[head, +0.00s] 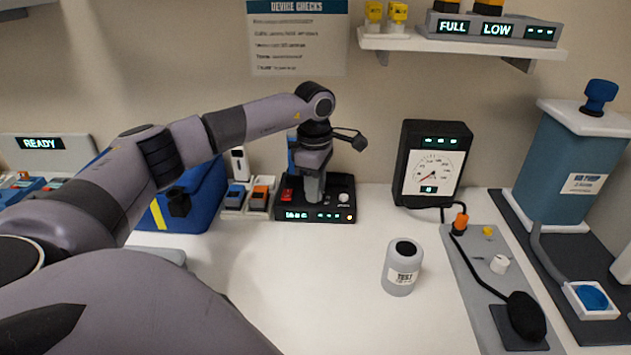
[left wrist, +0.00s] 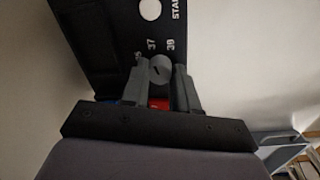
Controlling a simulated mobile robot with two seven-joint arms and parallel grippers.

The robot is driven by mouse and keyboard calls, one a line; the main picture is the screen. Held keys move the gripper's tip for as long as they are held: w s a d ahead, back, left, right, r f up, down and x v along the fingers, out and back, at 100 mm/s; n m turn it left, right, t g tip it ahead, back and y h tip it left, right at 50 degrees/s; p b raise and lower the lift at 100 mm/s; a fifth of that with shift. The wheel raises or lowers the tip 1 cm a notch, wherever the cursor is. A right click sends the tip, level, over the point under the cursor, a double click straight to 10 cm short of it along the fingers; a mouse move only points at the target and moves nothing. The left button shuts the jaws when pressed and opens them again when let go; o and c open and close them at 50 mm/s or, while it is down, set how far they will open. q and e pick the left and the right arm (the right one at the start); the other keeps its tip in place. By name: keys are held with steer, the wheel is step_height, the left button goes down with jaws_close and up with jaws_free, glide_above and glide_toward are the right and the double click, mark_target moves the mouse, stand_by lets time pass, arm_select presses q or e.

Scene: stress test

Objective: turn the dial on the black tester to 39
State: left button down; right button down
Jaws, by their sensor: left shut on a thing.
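The black tester (head: 335,187) stands on the white table against the wall, with a lit green display along its front edge. My left gripper (head: 313,195) reaches down onto its top from above. In the left wrist view the grey dial (left wrist: 159,69) sits between the fingertips of my left gripper (left wrist: 160,82), which are shut on it. A white round button (head: 344,197) is on the tester's right side.
A gauge box (head: 407,155) stands to the right. A grey bottle (head: 401,268) stands in front, with clear table around it.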

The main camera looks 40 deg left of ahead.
arm_select(q)
steer(key=m, duration=0.4)
steer(key=shift+r+m+p, duration=0.1)
steer(key=shift+m+p, duration=0.2)
steer(key=shift+m, duration=2.3)
steer(key=c, duration=0.9)
jaws_free()
steer(key=shift+o, duration=0.2)
steer(key=shift+s+r, duration=0.1)
steer(key=shift+r, duration=3.45)
